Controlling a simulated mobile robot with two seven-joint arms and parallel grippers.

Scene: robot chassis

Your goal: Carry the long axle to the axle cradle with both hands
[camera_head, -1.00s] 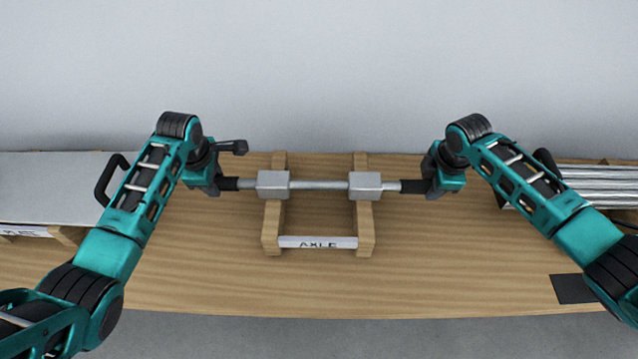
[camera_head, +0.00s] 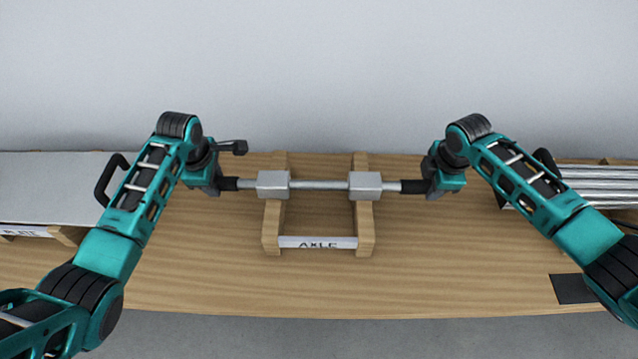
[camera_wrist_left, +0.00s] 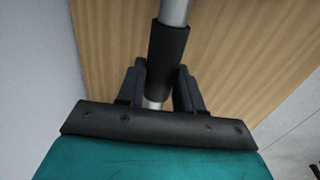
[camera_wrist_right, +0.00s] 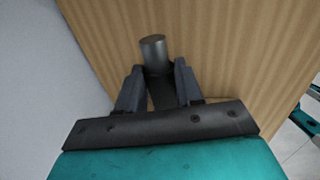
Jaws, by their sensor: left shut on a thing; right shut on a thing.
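The long axle (camera_head: 319,185) is a silver rod with two square grey blocks and dark ends. It lies level across the view, over the wooden axle cradle (camera_head: 270,228) labelled AXLE. The blocks line up with the cradle's two rails; I cannot tell whether they touch. My left gripper (camera_head: 224,183) is shut on the axle's left end; the left wrist view shows its fingers (camera_wrist_left: 160,90) on either side of the dark sleeve. My right gripper (camera_head: 425,186) is shut on the right end; its fingers (camera_wrist_right: 157,88) flank the dark end in the right wrist view.
A grey plate (camera_head: 50,185) with a black handle lies at the left on a holder labelled PLATE. Silver bars (camera_head: 600,183) lie at the right. A dark patch (camera_head: 572,289) is at the table's front right. The wooden table (camera_head: 400,285) is clear in front of the cradle.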

